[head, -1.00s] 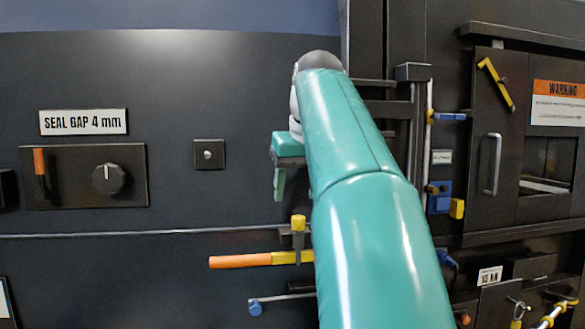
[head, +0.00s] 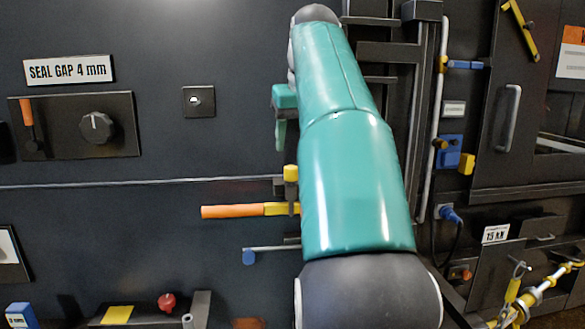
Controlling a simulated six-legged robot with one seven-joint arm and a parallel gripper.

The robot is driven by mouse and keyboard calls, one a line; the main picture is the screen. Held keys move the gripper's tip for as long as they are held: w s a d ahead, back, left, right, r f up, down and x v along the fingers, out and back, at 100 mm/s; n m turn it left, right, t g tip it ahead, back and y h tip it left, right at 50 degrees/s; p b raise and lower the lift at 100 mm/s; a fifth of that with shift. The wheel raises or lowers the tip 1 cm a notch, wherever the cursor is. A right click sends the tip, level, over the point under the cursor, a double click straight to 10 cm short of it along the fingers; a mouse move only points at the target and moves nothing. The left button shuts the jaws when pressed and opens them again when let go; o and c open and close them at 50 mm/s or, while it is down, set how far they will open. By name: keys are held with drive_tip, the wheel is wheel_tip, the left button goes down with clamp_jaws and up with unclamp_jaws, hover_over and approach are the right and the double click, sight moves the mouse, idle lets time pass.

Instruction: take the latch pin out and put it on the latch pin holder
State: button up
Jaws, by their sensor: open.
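My gripper (head: 281,128) shows only in part, at the left edge of my teal arm near the middle top. One teal finger points down and the rest is hidden behind the arm. It is open, with nothing visible in it. Below it, apart from the finger, a yellow-capped upright pin (head: 291,174), possibly the latch pin, stands at the yellow end of an orange-handled lever (head: 232,211). The arm hides what lies right of the pin. I cannot tell which part is the latch pin holder.
A knob panel (head: 70,150) is on the left wall. On the right are a grey door handle (head: 508,118) and a blue plug (head: 450,214).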

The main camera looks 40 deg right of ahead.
sight(291, 167)
drive_tip(key=x, duration=0.9)
drive_tip(key=shift+w+f, duration=0.1)
drive_tip(key=shift+w, duration=0.05)
drive_tip(key=shift+c, duration=0.4)
drive_tip(key=c, duration=1)
